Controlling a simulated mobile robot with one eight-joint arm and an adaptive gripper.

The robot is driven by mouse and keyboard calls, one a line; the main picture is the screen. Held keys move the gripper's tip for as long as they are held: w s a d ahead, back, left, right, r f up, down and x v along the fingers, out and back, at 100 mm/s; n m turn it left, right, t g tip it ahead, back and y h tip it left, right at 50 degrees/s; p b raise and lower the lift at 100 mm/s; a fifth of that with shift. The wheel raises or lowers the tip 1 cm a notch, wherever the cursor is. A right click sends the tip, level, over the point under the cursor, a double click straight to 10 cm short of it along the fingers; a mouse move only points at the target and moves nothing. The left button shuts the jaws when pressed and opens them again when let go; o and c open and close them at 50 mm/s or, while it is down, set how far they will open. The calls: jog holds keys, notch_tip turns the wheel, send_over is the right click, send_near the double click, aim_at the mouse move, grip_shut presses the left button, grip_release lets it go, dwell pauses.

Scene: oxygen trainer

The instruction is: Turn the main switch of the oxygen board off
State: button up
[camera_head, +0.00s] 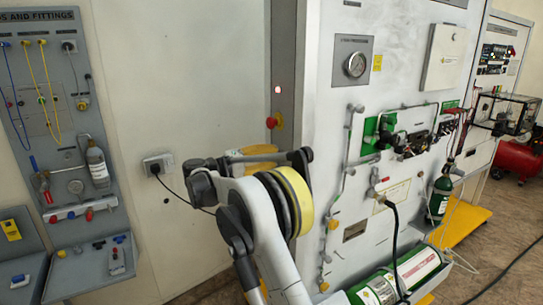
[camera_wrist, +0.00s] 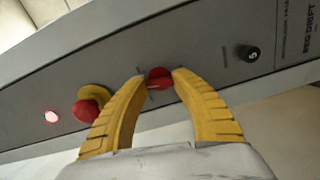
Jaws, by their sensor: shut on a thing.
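The grey side strip of the oxygen board (camera_wrist: 215,50) crosses the wrist view. A red knob (camera_wrist: 160,73), apparently the main switch, sits on it between the tips of my yellow-fingered gripper (camera_wrist: 158,80). My gripper is shut on this red knob, one fingertip on each side. The exact angle of the knob is hard to tell. In the head view my gripper (camera_head: 255,152) is at the board's narrow side, partly behind my arm, and the knob is hidden there.
A red mushroom button on a yellow base (camera_wrist: 88,108) is close beside my left finger. A lit red lamp (camera_wrist: 51,117) is farther left, and a black knob (camera_wrist: 247,53) is to the right. A wall socket with a plugged cable (camera_head: 158,163) is left of my arm.

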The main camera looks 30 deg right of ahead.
jog(key=n+p, duration=0.1)
jog(key=n, duration=0.9)
jog(key=shift+n, duration=0.5)
jog(key=o, duration=1.2)
jog(key=a, duration=1.2)
jog(key=shift+s, duration=0.2)
